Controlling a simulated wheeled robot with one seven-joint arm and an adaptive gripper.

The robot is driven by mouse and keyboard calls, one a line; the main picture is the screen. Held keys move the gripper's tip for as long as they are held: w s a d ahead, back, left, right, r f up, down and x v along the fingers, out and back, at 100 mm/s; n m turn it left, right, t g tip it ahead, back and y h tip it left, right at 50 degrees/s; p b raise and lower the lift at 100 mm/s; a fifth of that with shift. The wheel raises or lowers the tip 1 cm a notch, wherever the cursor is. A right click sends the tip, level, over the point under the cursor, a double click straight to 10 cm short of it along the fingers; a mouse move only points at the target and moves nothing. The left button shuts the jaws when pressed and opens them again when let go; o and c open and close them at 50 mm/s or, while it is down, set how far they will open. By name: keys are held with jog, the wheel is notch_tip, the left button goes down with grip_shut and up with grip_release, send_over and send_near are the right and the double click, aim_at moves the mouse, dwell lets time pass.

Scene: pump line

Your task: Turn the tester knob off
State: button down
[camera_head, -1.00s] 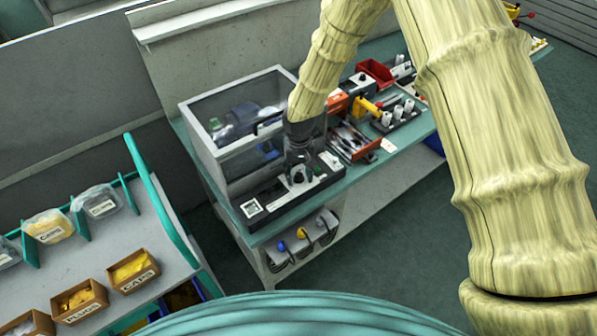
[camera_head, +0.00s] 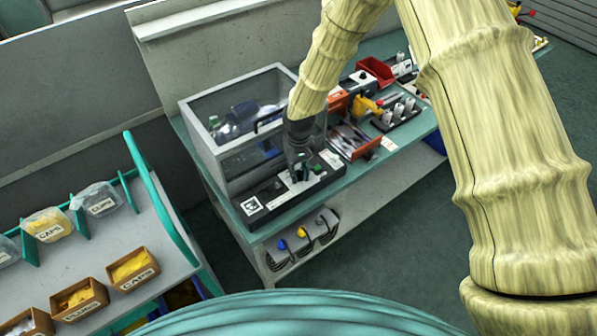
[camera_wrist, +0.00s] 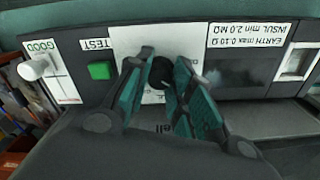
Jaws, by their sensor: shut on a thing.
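The tester (camera_head: 268,205) is a dark panel along the front of the grey box on the bench. In the wrist view its black round knob (camera_wrist: 161,72) stands on a white plate (camera_wrist: 128,42). My gripper (camera_wrist: 160,78) has its two green-padded fingers on either side of the knob, shut on it. The fingers hide part of the knob and its markings, so I cannot read its setting. In the head view my gripper (camera_head: 301,168) is down at the panel and the knob is hidden.
A green button (camera_wrist: 99,71) under a TEST label and a white knob (camera_wrist: 34,68) by a GOOD label lie left of the fingers. A clear-sided box (camera_head: 235,125) stands behind the panel. An orange tray (camera_head: 354,141) is close on the right.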

aim_at(299, 173)
jog(key=n+b, duration=0.1)
jog(key=n, duration=0.2)
jog(key=shift+n, duration=0.4)
jog(key=shift+n+b, duration=0.35)
jog(key=shift+n, duration=1.15)
jog(key=c, duration=1.2)
grip_release()
notch_tip(299, 173, up, 12)
